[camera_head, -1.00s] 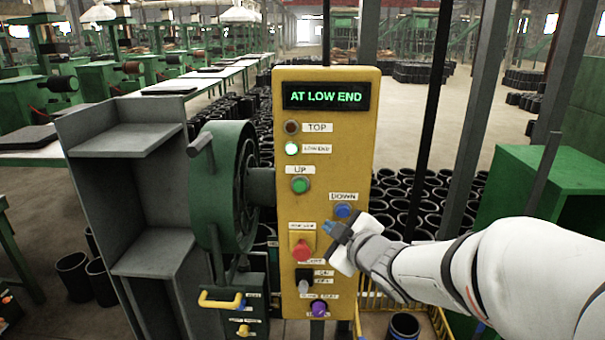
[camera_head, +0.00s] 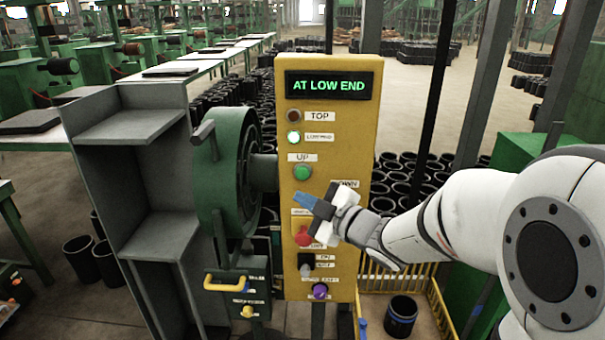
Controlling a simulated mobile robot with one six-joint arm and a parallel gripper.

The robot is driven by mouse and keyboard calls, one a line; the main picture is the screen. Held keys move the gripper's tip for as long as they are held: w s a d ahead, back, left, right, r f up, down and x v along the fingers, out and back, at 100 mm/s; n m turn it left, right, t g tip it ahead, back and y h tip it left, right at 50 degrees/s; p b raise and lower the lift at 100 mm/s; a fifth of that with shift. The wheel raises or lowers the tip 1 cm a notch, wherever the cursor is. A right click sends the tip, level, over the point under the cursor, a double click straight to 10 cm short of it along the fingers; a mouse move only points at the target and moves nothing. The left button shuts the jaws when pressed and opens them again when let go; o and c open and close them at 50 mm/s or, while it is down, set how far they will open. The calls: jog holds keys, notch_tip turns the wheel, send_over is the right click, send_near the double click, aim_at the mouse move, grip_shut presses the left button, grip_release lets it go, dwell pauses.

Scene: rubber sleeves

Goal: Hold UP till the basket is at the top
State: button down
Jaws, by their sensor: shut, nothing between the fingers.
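The yellow control panel (camera_head: 350,130) faces me, and its display (camera_head: 329,86) reads AT LOW END in green. The LOW END lamp (camera_head: 294,138) is lit and the TOP lamp (camera_head: 294,116) is dark. The green UP button (camera_head: 303,173) is in plain view. My gripper hides the DOWN button and covers part of the red button (camera_head: 303,237). The yellow basket (camera_head: 397,270) is low at the right, behind my arm.
A black knob (camera_head: 305,262) and a purple button (camera_head: 320,291) are low on the panel. A green wheel (camera_head: 222,180) and grey shelves (camera_head: 135,125) stand left of it. A dark sleeve (camera_head: 401,316) stands at the basket. Many black sleeves cover the floor behind.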

aim_at(302, 173)
jog(key=w, duration=0.6)
jog(key=shift+w, duration=0.25)
jog(key=shift+d, duration=0.15)
dwell(1.7)
jog(key=shift+w, duration=0.45)
